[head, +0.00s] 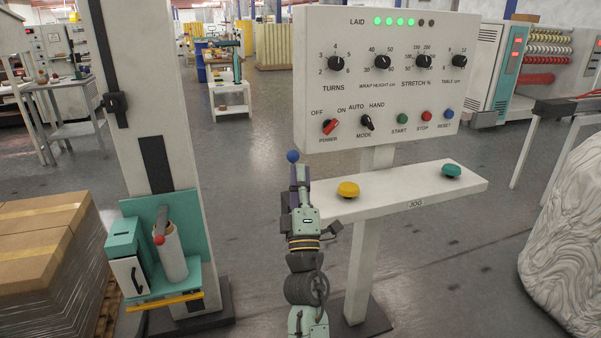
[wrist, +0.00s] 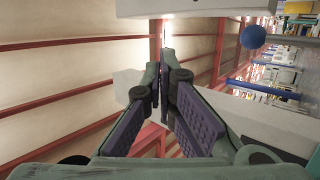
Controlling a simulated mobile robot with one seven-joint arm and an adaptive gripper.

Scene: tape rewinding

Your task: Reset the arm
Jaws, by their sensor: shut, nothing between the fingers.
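My gripper (head: 299,176) points upward in front of the control panel, left of the jog shelf. In the wrist view its two purple-padded fingers (wrist: 167,62) meet at their tips, with nothing held between them. A blue ball (head: 293,156) shows at the tips in the head view. In the wrist view the blue ball (wrist: 253,36) is apart from the fingers, up and to the right.
The jog shelf (head: 395,190) holds a yellow button (head: 348,189) and a teal button (head: 451,170). A white column (head: 150,90) with a teal film carriage (head: 165,255) stands left. Wrapped boxes (head: 45,260) are at far left; a film-wrapped load (head: 570,230) is at right.

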